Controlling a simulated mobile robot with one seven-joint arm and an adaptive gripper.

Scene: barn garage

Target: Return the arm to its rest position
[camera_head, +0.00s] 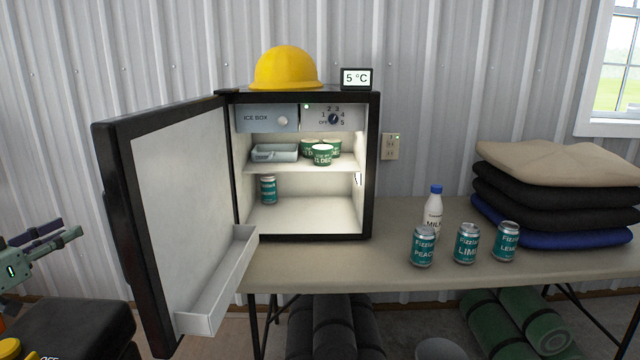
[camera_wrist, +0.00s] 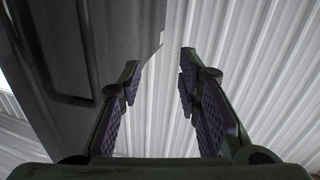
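My gripper (camera_head: 68,236) shows at the left edge of the head view, to the left of the open fridge door (camera_head: 184,192) and apart from it. In the wrist view my gripper (camera_wrist: 160,75) has its two purple-padded fingers spread with nothing between them. The dark outer face of the fridge door (camera_wrist: 85,45) fills the left of the wrist view, and the corrugated wall lies beyond the fingers. Most of my arm is outside the head view.
The small fridge (camera_head: 371,170) stands open on the table (camera_head: 330,268), with tubs, a tray and a can inside. Several cans and a milk bottle (camera_head: 433,205) stand to its right, beside folded cushions (camera_head: 560,190). A yellow hard hat (camera_head: 286,68) sits on top.

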